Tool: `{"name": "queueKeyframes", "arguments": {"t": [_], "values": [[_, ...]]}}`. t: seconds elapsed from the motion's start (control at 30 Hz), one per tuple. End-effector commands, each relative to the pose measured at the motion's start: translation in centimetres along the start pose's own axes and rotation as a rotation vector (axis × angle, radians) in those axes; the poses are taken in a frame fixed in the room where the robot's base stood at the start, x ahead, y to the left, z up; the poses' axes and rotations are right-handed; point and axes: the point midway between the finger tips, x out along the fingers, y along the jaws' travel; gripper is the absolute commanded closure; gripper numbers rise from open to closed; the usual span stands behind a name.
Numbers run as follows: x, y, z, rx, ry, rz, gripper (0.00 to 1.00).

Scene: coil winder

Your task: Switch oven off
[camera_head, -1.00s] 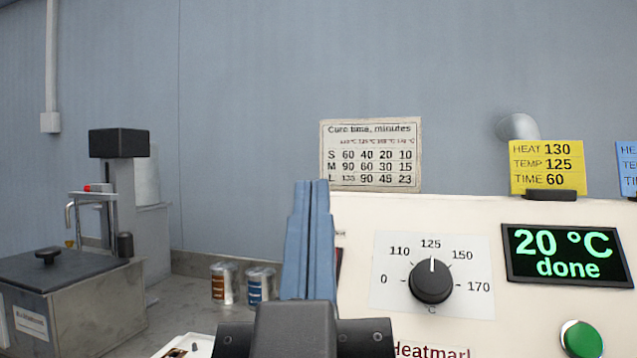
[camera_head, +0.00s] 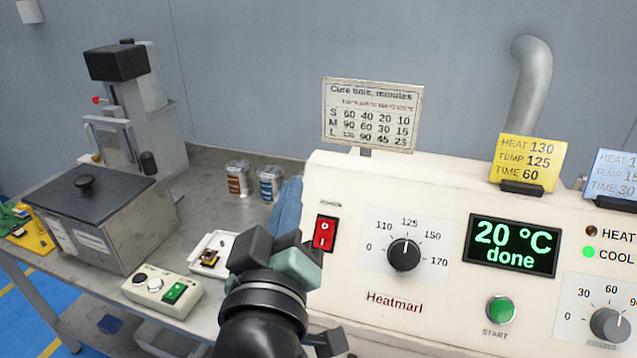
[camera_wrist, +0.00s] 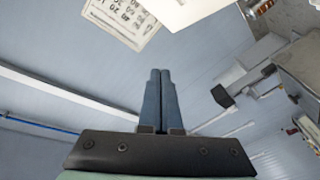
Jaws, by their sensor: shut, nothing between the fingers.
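The oven (camera_head: 340,270) is a cream cabinet at the right in the head view. Its red power rocker switch (camera_head: 325,233) is at the left end of the front panel. The display (camera_head: 514,246) reads 20 °C, done. The temperature knob (camera_head: 404,255) points near 125, and a green start button (camera_head: 501,309) sits below the display. My gripper (camera_head: 288,205) is just left of the switch, apart from it in the picture, with its blue fingers partly hidden behind my wrist. In the wrist view the gripper's fingers (camera_wrist: 160,98) are together and empty, with the wall behind them.
A cure time card (camera_head: 371,115) and a yellow settings card (camera_head: 526,163) stand on the oven. To the left are a white tray (camera_head: 226,243), a small control box (camera_head: 162,292), two cans (camera_head: 270,182) and a lidded metal tank (camera_head: 100,215).

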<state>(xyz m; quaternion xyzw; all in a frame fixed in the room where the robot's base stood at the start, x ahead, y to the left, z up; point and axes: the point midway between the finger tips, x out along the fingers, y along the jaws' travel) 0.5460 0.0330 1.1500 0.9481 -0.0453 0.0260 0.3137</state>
Motion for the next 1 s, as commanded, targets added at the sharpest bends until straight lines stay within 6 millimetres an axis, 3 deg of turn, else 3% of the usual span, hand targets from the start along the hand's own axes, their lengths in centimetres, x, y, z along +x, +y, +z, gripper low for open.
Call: {"name": "queueKeyframes", "arguments": {"t": [0.03, 0.47, 1.0], "values": [[0.1, 0.4, -0.9, -0.035, -0.031, -0.02, 1.0], [-1.2, -0.5, -0.7, -0.343, -0.253, -0.173, 1.0], [-6.1, 0.1, -0.6, -0.739, -0.464, -0.395, 1.0]]}}
